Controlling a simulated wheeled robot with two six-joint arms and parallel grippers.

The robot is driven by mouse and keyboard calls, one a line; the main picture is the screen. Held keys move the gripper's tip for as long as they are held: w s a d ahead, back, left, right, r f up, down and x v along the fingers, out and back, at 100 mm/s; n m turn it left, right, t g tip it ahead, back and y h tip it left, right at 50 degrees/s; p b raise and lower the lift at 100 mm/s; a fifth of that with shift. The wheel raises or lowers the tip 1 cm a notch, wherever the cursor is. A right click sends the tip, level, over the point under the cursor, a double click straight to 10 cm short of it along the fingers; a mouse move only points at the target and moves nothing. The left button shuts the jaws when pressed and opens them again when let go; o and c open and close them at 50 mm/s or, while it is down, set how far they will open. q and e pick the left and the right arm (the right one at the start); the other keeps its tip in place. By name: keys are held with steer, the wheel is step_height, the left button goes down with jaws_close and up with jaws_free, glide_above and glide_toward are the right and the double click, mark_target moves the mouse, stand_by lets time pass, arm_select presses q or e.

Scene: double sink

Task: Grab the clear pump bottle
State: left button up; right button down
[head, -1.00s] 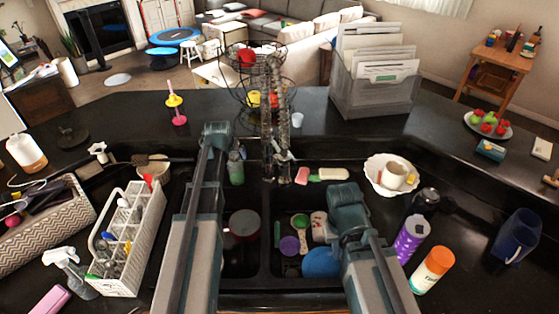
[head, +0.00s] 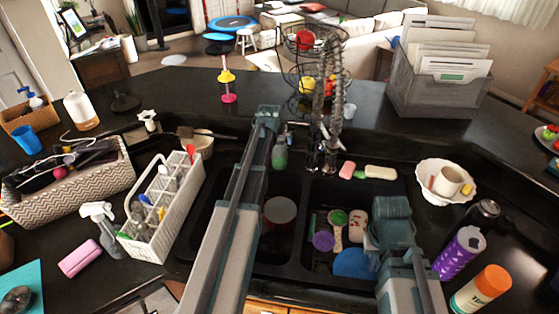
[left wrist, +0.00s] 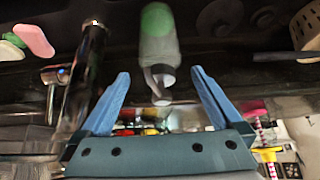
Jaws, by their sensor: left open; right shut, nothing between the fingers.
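The clear pump bottle (head: 279,153) stands at the back edge of the left basin, left of the faucet. In the left wrist view the clear pump bottle (left wrist: 158,38) appears upside down, with a green label and its pump between the fingertips in the picture. My left gripper (left wrist: 160,76) is open, its blue fingers on either side of the pump; I cannot tell how far the bottle is beyond them. In the head view my left arm hides its fingers. My right gripper (head: 392,218) is over the right basin's right side, empty, its fingers hidden.
The coiled faucet (head: 330,110) stands close right of the bottle. A pink sponge (head: 347,170) lies behind the right basin (head: 305,215), which holds dishes. A white caddy (head: 165,210) stands left of the sink. A purple bottle (head: 458,254) stands at the right.

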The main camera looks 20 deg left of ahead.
mark_target(279, 153)
arm_select(q)
steer(key=shift+w+d+f, duration=0.15)
steer(key=shift+w, duration=0.1)
steer(key=shift+w+f+b, duration=0.15)
steer(key=shift+f+b, duration=0.2)
steer(key=b+x, duration=0.3)
steer(key=x, duration=0.1)
steer(key=shift+f+b, duration=0.2)
steer(key=shift+b, duration=0.15)
arm_select(e)
step_height(279, 153, down, 5)
steer(key=shift+s+r, duration=0.1)
steer(key=shift+r, duration=0.05)
arm_select(q)
steer(key=shift+r, duration=0.1)
arm_select(e)
steer(key=shift+r, duration=0.1)
arm_select(q)
steer(key=shift+c, duration=0.7)
jaws_close()
